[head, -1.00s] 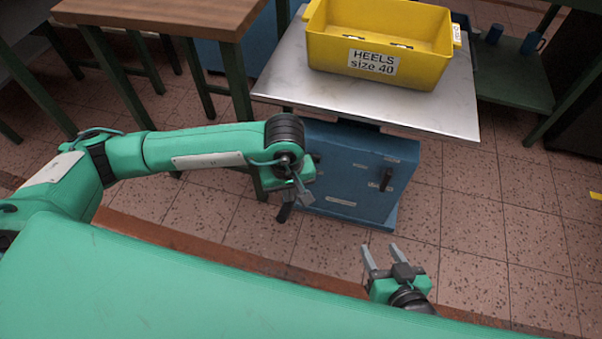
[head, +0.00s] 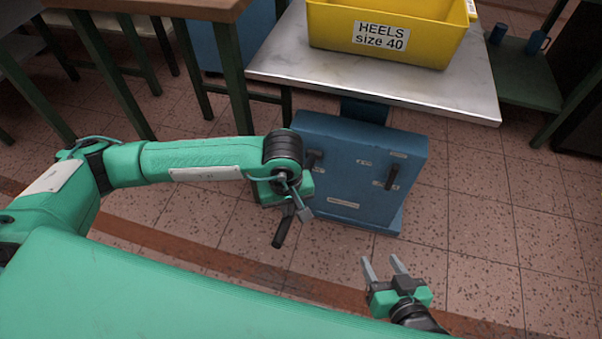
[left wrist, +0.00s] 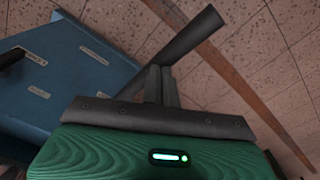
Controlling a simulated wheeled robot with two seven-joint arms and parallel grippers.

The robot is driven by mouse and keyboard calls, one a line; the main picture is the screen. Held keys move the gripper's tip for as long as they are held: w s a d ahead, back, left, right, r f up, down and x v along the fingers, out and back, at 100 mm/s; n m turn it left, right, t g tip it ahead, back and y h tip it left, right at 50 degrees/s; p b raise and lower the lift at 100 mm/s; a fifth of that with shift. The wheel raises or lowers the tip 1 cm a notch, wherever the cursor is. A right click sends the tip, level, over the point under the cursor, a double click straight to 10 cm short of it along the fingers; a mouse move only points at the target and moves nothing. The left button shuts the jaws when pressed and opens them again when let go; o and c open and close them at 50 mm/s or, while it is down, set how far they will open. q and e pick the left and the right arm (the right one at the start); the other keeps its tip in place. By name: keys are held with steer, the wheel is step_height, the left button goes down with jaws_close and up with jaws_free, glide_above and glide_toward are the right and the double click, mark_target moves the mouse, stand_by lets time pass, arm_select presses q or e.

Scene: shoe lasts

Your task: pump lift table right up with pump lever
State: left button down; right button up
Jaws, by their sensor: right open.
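The lift table has a grey metal top (head: 430,90) on a blue base cabinet (head: 345,170), with a short stretch of blue post between them. The black pump lever (head: 281,232) sticks out at the base's front left, sloping down toward me. My left gripper (head: 302,209) is at this lever. In the left wrist view its two fingers (left wrist: 161,86) are together on the dark lever bar (left wrist: 193,36), whose free end points up right. My right gripper (head: 383,266) is open and empty, low in front of the base, apart from it.
A yellow bin (head: 330,28) labelled HEELS size 40 stands on the table top. A black handle (head: 391,176) is on the base's front right. A wooden-topped table (head: 190,8) stands at left, a green shelf (head: 525,85) at right. Tiled floor (head: 480,230) right of the base is clear.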

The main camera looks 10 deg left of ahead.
mark_target(286, 220)
arm_select(q)
steer(key=f+b, duration=0.1)
steer(key=f, duration=0.1)
steer(key=s+f+b, duration=0.1)
steer(key=f, duration=0.1)
steer(key=shift+s+b, duration=0.2)
steer(key=shift+b, duration=0.1)
steer(key=shift+r, duration=0.1)
arm_select(e)
step_height(286, 220, down, 4)
steer(key=shift+r, duration=0.25)
arm_select(q)
step_height(286, 220, down, 3)
steer(key=b, duration=0.2)
steer(key=shift+s+r+b, duration=0.1)
steer(key=shift+r+b, duration=0.1)
steer(key=shift+b, duration=0.1)
steer(key=shift+r+p, duration=0.4)
steer(key=shift+r, duration=0.1)
step_height(286, 220, up, 13)
steer(key=w+p, duration=0.2)
steer(key=p, duration=0.3)
steer(key=shift+w, duration=0.4)
arm_select(e)
step_height(286, 220, up, 4)
steer(key=shift+f, duration=0.2)
arm_select(q)
steer(key=shift+f, duration=0.1)
